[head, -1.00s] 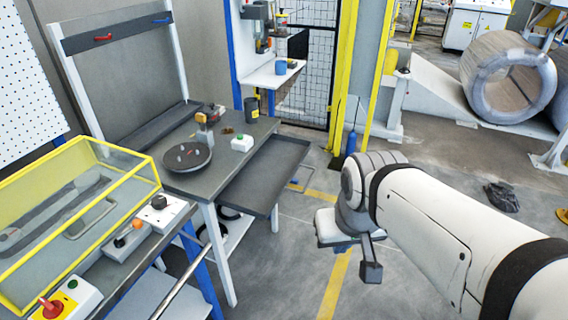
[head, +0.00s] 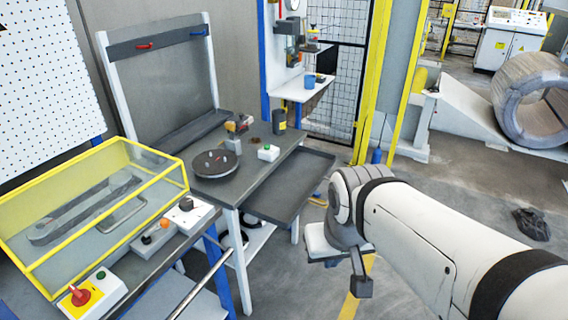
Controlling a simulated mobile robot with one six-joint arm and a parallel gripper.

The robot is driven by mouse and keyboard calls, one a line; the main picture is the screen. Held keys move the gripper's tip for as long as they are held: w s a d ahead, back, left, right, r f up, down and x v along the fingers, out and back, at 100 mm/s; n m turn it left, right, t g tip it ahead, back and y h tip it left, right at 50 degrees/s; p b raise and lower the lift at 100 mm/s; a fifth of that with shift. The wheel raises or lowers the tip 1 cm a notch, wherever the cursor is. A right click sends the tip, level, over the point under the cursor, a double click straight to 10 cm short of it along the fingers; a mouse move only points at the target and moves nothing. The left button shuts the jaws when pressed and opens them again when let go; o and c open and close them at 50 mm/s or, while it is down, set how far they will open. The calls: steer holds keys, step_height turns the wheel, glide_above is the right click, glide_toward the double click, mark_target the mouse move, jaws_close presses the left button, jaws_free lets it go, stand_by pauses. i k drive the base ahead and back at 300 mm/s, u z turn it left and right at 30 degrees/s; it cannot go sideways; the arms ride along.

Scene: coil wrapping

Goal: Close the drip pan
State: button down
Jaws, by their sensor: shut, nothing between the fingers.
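The drip pan (head: 290,194) is a shallow dark grey tray. It sticks out from the right side of the grey workbench (head: 255,173), just under its top, so it stands open. My gripper (head: 362,287) hangs at the end of my white arm, to the right of and nearer than the pan. It is shut and empty. It looks apart from the pan; the wrist hides part of the fingers.
A yellow-framed guard (head: 92,212) stands at the left. A yellow post (head: 372,85) rises behind the pan. A dark lump (head: 530,224) lies on the floor at right.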

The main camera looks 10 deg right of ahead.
mark_target(279, 199)
steer(key=u, duration=0.2)
steer(key=i, duration=1.2)
steer(key=z, duration=0.35)
